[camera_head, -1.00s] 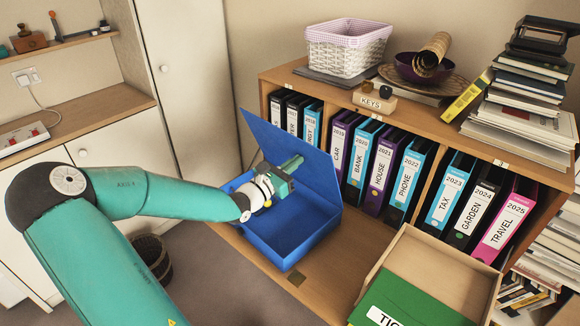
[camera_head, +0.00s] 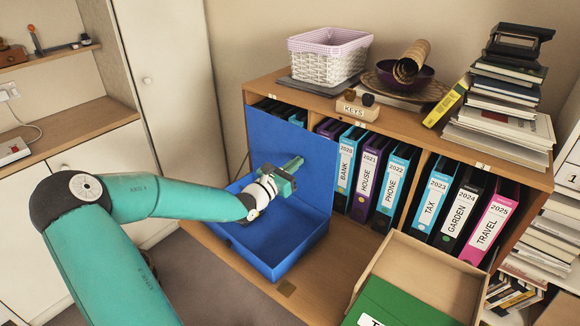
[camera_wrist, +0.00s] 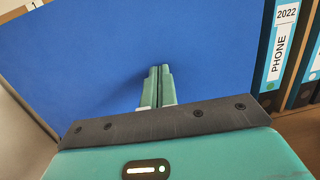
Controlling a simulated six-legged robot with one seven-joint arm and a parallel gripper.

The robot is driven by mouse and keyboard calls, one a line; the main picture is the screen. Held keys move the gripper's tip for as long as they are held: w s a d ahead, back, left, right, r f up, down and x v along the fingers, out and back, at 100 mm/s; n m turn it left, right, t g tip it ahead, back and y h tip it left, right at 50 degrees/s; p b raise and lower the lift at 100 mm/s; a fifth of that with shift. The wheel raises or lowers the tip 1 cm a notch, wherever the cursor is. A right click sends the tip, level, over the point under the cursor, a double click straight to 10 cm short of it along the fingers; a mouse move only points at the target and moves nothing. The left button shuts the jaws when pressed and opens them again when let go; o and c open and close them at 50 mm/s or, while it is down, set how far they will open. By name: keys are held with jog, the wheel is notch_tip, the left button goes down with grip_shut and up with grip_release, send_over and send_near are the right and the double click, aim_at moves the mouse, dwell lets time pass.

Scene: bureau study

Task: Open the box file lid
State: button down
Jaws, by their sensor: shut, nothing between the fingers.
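The blue box file (camera_head: 272,246) sits on the wooden shelf in front of the row of binders. Its lid (camera_head: 290,150) stands raised, close to upright, along the back side of the box. My gripper (camera_head: 296,163) is in front of the lid's inner face, above the open box. In the wrist view my gripper (camera_wrist: 160,72) is shut with its fingers together and nothing between them, pointing at the blue lid (camera_wrist: 110,50). I cannot tell whether the fingertips touch the lid. The box's inside looks empty where it shows.
Binders (camera_head: 390,185) stand in the shelf unit behind the lid. An open cardboard box with a green folder (camera_head: 400,305) is at the front right. A basket (camera_head: 328,55), a bowl (camera_head: 410,76) and stacked books (camera_head: 505,90) are on top.

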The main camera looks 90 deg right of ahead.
aim_at(301, 172)
jog(key=shift+s+d+f, duration=0.35)
jog(key=shift+s+d, duration=0.3)
jog(key=shift+s+d+f, duration=0.3)
jog(key=shift+s+d, duration=0.3)
jog(key=shift+w+a, duration=0.1)
jog(key=r+v, duration=0.1)
jog(key=v, duration=1)
jog(key=shift+w+a+r, duration=0.3)
jog(key=shift+a+r, duration=0.05)
dwell(0.5)
